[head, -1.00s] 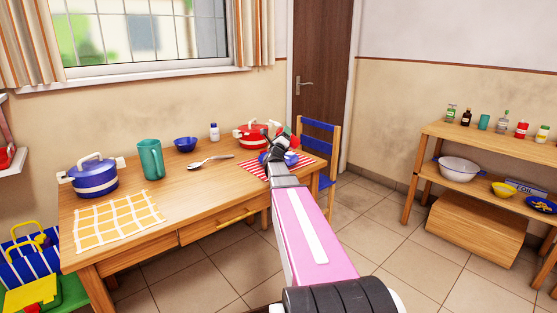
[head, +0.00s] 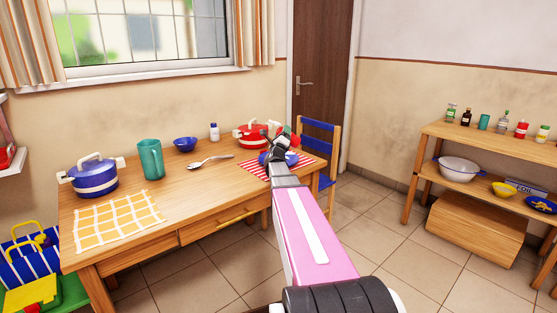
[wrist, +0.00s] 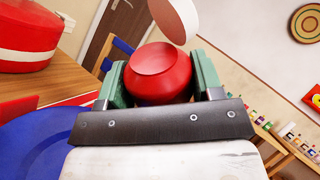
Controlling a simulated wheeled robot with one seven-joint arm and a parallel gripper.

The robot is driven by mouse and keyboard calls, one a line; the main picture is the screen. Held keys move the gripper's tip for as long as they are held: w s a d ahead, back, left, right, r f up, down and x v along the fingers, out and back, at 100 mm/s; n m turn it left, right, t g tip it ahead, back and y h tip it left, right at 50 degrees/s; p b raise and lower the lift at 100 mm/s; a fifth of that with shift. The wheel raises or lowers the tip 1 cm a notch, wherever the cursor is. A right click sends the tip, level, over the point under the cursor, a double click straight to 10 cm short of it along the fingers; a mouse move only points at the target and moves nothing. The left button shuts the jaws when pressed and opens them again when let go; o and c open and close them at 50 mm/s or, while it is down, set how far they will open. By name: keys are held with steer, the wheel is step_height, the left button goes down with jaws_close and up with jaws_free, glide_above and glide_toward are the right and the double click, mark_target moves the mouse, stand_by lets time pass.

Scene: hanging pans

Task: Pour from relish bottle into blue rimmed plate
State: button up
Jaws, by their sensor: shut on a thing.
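My gripper (wrist: 160,76) is shut on a red, rounded bottle (wrist: 158,72), which I take to be the relish bottle. The wrist view shows its flat red end between the green finger pads. A white round piece (wrist: 176,18) shows just beyond it; I cannot tell whether it is the bottle's cap. In the head view my gripper (head: 282,138) is above the right end of the table, over the blue rimmed plate (head: 293,160). The plate also shows in the wrist view (wrist: 35,143), low on the left. My arm hides part of it. No poured contents can be made out.
A red pot (head: 252,135) stands close behind the plate; it is also near in the wrist view (wrist: 38,38).

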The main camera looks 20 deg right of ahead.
steer(key=shift+r+n+t+y, duration=0.3)
steer(key=shift+n+t+y, duration=0.45)
steer(key=shift+n, duration=0.8)
steer(key=shift+r+n+t+y, duration=0.25)
steer(key=shift+n+t+y, duration=0.5)
steer(key=shift+n, duration=0.8)
stand_by(3.4)
steer(key=shift+d+f+n+t+y, duration=0.15)
steer(key=shift+n+t+y, duration=0.2)
steer(key=shift+n, duration=0.35)
stand_by(0.8)
